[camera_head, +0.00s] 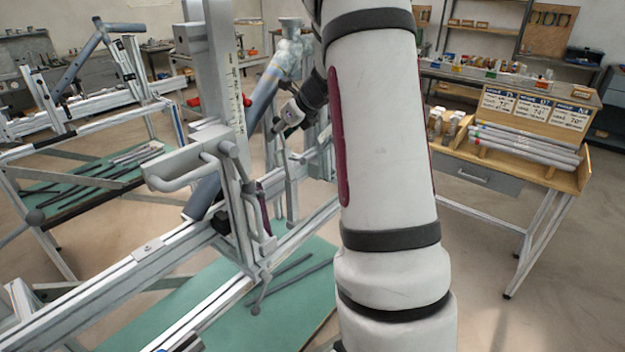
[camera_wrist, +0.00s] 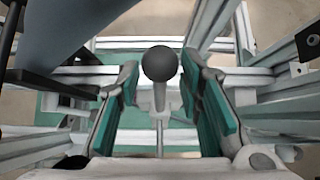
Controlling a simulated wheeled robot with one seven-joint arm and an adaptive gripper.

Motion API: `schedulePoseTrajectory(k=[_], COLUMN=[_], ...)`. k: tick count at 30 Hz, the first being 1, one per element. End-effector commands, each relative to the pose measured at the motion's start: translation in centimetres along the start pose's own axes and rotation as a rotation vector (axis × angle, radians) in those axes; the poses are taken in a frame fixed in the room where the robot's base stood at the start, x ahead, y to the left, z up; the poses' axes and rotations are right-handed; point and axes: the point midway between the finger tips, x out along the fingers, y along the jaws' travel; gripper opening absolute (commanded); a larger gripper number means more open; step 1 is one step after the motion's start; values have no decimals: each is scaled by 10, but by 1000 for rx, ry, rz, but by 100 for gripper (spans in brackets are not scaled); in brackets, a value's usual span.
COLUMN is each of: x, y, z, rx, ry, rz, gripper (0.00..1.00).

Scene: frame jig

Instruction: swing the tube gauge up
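In the wrist view, a dark grey ball knob (camera_wrist: 160,64) on a thin grey stem lies between the fingers of my gripper (camera_wrist: 160,82). The two teal finger pads stand wide apart, with a gap on each side of the knob. I take the knob to be part of the tube gauge, but I cannot tell for certain. In the head view, my gripper (camera_head: 287,117) is at the frame jig (camera_head: 150,248), partly behind my arm, and its fingers are too small to read. A dark blue-grey tube (camera_head: 204,196) sits slanted in the jig.
A scaled upright (camera_head: 229,90) and a grey bent handle (camera_head: 186,173) stand close left of my gripper. Jig rails surround the fingers. A green shelf (camera_head: 205,290) with loose tubes lies below. A wooden bench (camera_head: 450,163) with tubes and signs stands right, across open floor.

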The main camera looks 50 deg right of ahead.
Motion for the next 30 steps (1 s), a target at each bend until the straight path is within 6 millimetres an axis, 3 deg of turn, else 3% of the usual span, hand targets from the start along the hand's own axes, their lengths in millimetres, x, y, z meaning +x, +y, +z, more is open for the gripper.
schedulePoseTrajectory(k=[21, 30], x=[-55, -58], y=[0, 0], z=[0, 0], rx=[0, 0], ry=[-1, 0], rz=[-1, 0], gripper=[33, 33])
